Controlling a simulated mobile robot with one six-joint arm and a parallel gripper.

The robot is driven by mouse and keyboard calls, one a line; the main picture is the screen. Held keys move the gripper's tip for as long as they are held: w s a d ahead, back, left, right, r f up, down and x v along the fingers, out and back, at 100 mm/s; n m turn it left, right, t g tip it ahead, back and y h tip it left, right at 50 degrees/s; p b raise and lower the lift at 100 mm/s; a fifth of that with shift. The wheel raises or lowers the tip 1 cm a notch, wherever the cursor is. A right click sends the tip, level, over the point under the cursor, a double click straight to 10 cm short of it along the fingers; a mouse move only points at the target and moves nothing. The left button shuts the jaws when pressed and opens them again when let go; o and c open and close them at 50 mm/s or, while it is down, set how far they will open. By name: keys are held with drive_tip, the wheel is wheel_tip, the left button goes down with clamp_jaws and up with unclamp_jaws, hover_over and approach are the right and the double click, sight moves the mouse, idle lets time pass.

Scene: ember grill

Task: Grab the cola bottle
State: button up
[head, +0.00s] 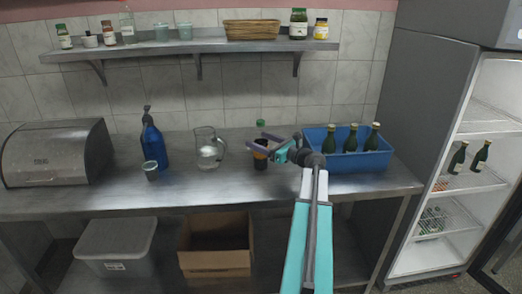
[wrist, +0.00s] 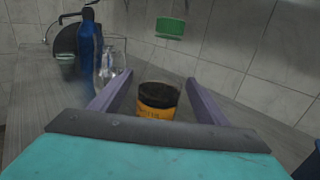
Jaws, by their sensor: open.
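The cola bottle (head: 261,161) stands upright on the metal counter, with dark contents, an orange label and a green cap. It also shows in the wrist view (wrist: 158,102), where its clear upper part is hard to make out below the green cap. My gripper (head: 259,141) is open at the bottle's height, with its purple fingers reaching toward it. In the wrist view the fingers (wrist: 157,78) stand on either side of the bottle, with a visible gap on each side. Whether the bottle is fully between the fingertips I cannot tell.
A glass pitcher (head: 208,150), a blue spray bottle (head: 152,145) and a small cup (head: 150,171) stand to the left. A blue crate (head: 352,163) with green bottles stands close on the right. A shelf (head: 190,47) with jars hangs above. The counter front is mostly clear.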

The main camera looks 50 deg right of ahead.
sight(265, 133)
drive_tip(key=shift+c, duration=0.5)
drive_tip(key=c, duration=1.3)
drive_tip(key=shift+r, duration=0.2)
drive_tip(key=shift+r+b, duration=0.3)
drive_tip(key=shift+r, duration=0.55)
drive_tip(key=shift+s+r, duration=0.1)
drive_tip(key=shift+r, duration=0.7)
drive_tip(key=s+d+b, duration=0.1)
drive_tip(key=s, duration=0.4)
drive_tip(key=s+d+r+b, duration=0.1)
drive_tip(key=s, duration=0.4)
drive_tip(key=s+d, duration=0.1)
drive_tip(key=s, duration=0.4)
drive_tip(key=shift+s+d+r+b, duration=0.2)
drive_tip(key=shift+s+d+b, duration=0.05)
drive_tip(key=shift+d+b, duration=0.15)
